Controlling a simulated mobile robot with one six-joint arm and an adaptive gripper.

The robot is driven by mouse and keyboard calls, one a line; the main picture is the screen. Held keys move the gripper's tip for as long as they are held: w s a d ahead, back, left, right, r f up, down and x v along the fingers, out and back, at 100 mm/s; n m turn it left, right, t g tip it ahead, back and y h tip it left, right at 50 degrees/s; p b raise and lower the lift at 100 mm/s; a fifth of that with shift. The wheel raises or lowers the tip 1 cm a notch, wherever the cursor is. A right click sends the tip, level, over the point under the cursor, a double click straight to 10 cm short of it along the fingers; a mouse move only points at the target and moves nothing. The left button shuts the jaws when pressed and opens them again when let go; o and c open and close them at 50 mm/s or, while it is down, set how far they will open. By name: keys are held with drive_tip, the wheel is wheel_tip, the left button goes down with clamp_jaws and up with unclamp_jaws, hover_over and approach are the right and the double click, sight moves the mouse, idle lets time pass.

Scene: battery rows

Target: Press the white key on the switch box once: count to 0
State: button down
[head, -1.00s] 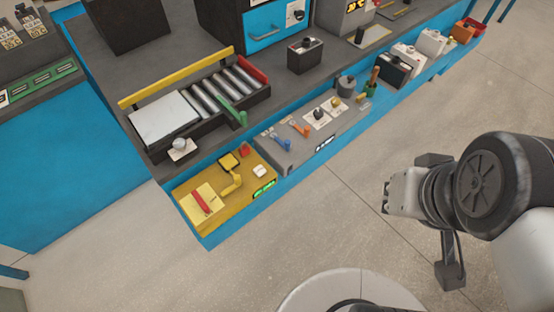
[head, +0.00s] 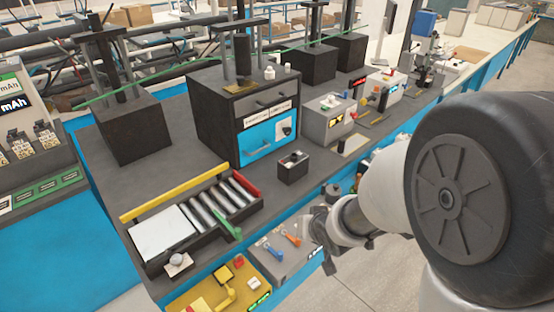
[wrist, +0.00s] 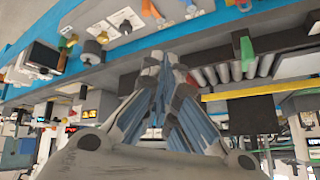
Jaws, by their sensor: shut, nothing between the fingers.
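The switch box is a yellow box (head: 190,300) at the bottom of the head view, cut off by the frame edge. The white key (head: 253,282) sits on its right part, with a red button (head: 240,262) behind it and a green display (head: 259,301) on the front; its digits are too small to read. My gripper (head: 318,238) is to the right of the key, beside the grey control box, apart from the key. In the wrist view my gripper (wrist: 165,62) is shut with nothing in it. I cannot make out the white key there.
A grey control box (head: 290,258) with orange and blue levers lies between the switch box and my gripper. A roller conveyor (head: 165,232) with a yellow rail stands behind the switch box. A small black box (head: 293,168) stands on the bench.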

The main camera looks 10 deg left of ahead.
drive_tip(key=a+f+y+p, duration=0.2)
drive_tip(key=a+f, duration=0.4)
drive_tip(key=a, duration=0.1)
drive_tip(key=g+y, duration=0.2)
drive_tip(key=y, duration=0.1)
hover_over(256, 280)
wheel_tip(256, 280, down, 5)
drive_tip(key=shift+s+r+p, duration=0.1)
drive_tip(key=shift+r+p, duration=0.1)
drive_tip(key=shift+p, duration=0.25)
wheel_tip(256, 280, down, 9)
drive_tip(key=b, duration=0.7)
drive_tip(key=shift+r, duration=0.1)
drive_tip(key=shift+d, duration=0.1)
drive_tip(key=shift+f+b, duration=0.4)
drive_tip(key=shift+b, duration=0.1)
